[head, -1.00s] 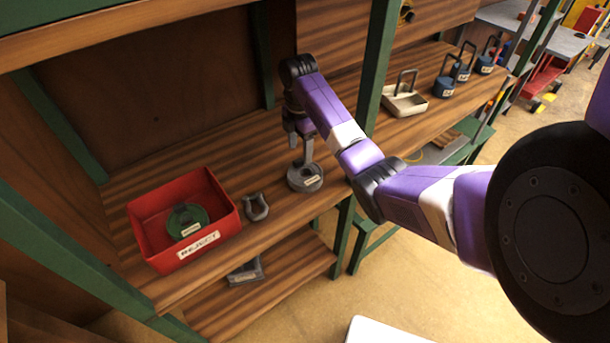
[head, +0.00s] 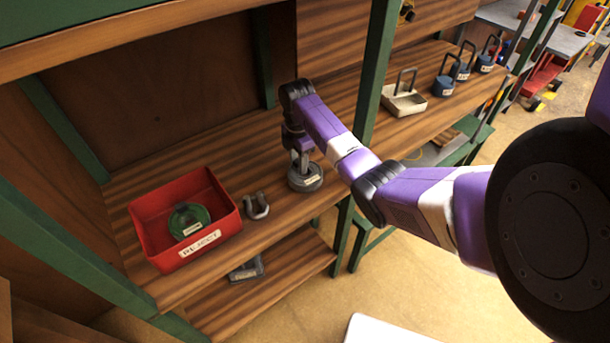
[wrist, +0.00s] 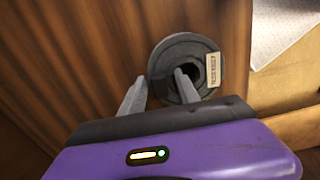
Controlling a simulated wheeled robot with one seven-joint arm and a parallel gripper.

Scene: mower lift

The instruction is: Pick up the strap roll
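A grey ring-shaped roll (head: 306,183) with a pale label lies flat on the wooden shelf below my gripper (head: 302,163). In the wrist view the roll (wrist: 172,55) shows its dark centre hole and its label (wrist: 213,69), too small to read. My gripper (wrist: 158,80) is open. One finger is on the outer left side of the roll and the other is over or in its hole, so the roll's wall lies between them. I cannot tell whether the fingers touch it. A green roll (head: 187,214) lies in a red bin (head: 224,221) marked REJECT.
A grey shackle (head: 257,206) stands between the bin and the roll. A green post (head: 374,80) rises right of my wrist. A cream tray with a handle (head: 404,103) and several blue weights (head: 443,87) sit farther right. Open shelf lies behind the roll.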

